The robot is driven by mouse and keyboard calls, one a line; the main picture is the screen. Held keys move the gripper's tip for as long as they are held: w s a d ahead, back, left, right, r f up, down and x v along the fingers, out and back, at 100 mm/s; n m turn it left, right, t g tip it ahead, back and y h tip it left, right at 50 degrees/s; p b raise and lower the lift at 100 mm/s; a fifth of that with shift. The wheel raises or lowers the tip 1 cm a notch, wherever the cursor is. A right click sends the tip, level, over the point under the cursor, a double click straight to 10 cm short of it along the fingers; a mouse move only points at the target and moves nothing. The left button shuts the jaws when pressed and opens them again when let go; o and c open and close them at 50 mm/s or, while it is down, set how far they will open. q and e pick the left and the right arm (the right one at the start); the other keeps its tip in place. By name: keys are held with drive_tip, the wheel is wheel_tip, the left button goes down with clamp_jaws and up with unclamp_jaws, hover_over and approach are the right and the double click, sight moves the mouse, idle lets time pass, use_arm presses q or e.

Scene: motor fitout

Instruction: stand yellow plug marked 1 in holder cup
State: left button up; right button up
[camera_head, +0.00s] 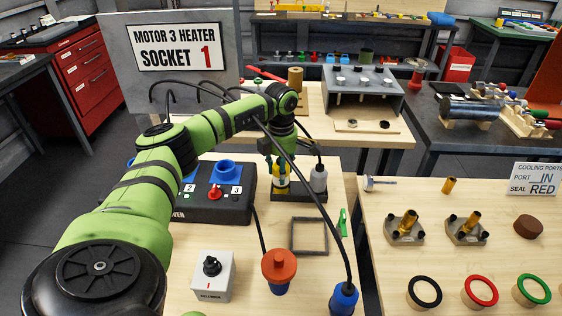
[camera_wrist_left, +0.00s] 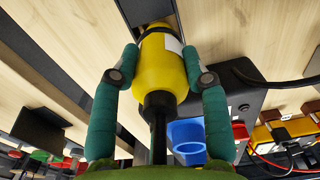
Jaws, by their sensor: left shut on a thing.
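The yellow plug (camera_head: 281,184) is upright in my left gripper (camera_head: 279,168), over the left part of a black holder (camera_head: 302,196). In the left wrist view the yellow plug (camera_wrist_left: 162,72) sits between the two teal fingers of my left gripper (camera_wrist_left: 163,66), which is shut on it. A dark cord runs from its black neck, and its white label shows no readable number. A dark band is at its far end; I cannot tell whether the plug is seated in a cup. A grey-white plug (camera_head: 319,179) stands at the holder's right. My right gripper is not in view.
A black cable crosses to a blue plug (camera_head: 344,299).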

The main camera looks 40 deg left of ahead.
use_arm(q)
drive_tip(key=shift+f+b, duration=0.5)
drive_tip(key=shift+f, duration=0.35)
drive_tip(key=o, duration=1.3)
wheel_tip(320, 180, up, 12)
drive_tip(key=shift+r, duration=0.1)
